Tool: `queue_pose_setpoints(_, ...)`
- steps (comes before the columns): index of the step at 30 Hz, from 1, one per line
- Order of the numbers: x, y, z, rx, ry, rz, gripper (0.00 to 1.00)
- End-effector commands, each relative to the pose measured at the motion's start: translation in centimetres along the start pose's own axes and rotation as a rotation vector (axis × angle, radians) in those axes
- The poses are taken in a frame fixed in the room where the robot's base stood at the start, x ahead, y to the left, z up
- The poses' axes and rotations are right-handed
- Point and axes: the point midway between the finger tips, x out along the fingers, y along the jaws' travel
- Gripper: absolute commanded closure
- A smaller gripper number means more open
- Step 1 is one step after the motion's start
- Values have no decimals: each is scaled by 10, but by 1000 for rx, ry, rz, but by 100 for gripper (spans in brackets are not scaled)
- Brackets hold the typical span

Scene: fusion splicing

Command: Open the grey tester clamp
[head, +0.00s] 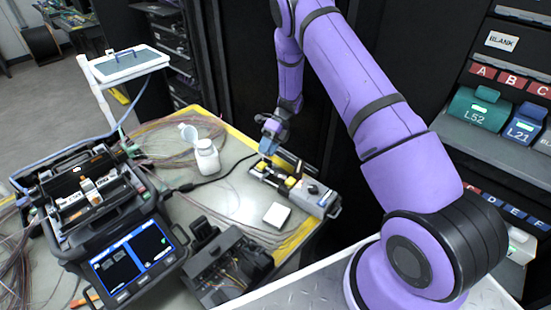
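The grey tester (314,197) lies near the right edge of the work table. It has a dark knob on top and yellow parts at its far left end, where the clamp area (272,172) is. My gripper (267,150) points down at that far end, just above or touching it. The fingers are small and partly merge with the tester behind them. I cannot tell whether they are apart or shut, whether they touch the clamp, or whether the clamp is open.
A fusion splicer (128,265) with a lit screen stands at the left. A white bottle (207,158), a small white block (277,215) and a black fixture (228,268) are near the tester. Loose fibres cover the back of the table. Dark racks stand behind and right.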

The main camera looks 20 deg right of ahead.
Motion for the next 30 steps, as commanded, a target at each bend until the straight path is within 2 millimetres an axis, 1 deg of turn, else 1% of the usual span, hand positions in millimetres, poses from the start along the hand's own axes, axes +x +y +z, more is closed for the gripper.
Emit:
queue_pose_setpoints(5,-20,21,0,-4,-3,-1,62)
queue_pose_setpoints(21,17,69,-96,2,-1,2,62)
queue_pose_setpoints(24,23,76,-111,2,0,2,62)
queue_pose_setpoints(30,31,86,-131,0,0,1,62)
